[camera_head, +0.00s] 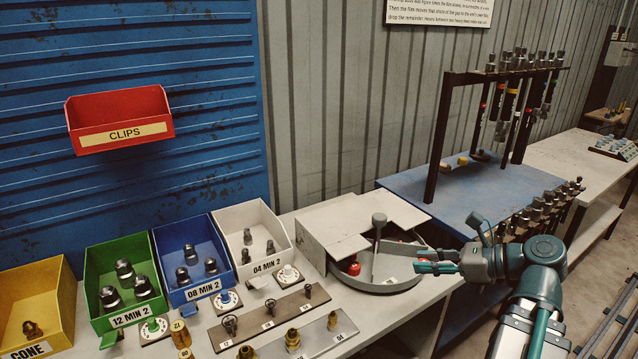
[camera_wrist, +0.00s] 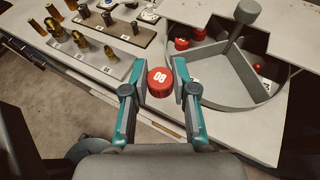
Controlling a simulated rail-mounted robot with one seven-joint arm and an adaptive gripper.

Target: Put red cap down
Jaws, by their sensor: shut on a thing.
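My gripper (camera_wrist: 160,72) is shut on a red cap (camera_wrist: 160,84) marked 08, held between the two fingertips in the wrist view. In the head view my gripper (camera_head: 428,260) reaches in from the right to the right edge of the round grey tray (camera_head: 376,287); the held cap is mostly hidden there by the fingers. In the wrist view the cap appears just left of the tray's rim, against the white bench top. Other red caps (camera_wrist: 182,44) lie in the tray's divided compartments. One red cap (camera_head: 354,268) also shows there in the head view.
A grey post (camera_wrist: 247,14) rises from the tray's middle. Left of the tray are plates with brass and dark fittings (camera_head: 293,340) and coloured bins (camera_head: 190,265). A blue table (camera_head: 455,190) with a hose rack stands to the right. The bench's front edge is close.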

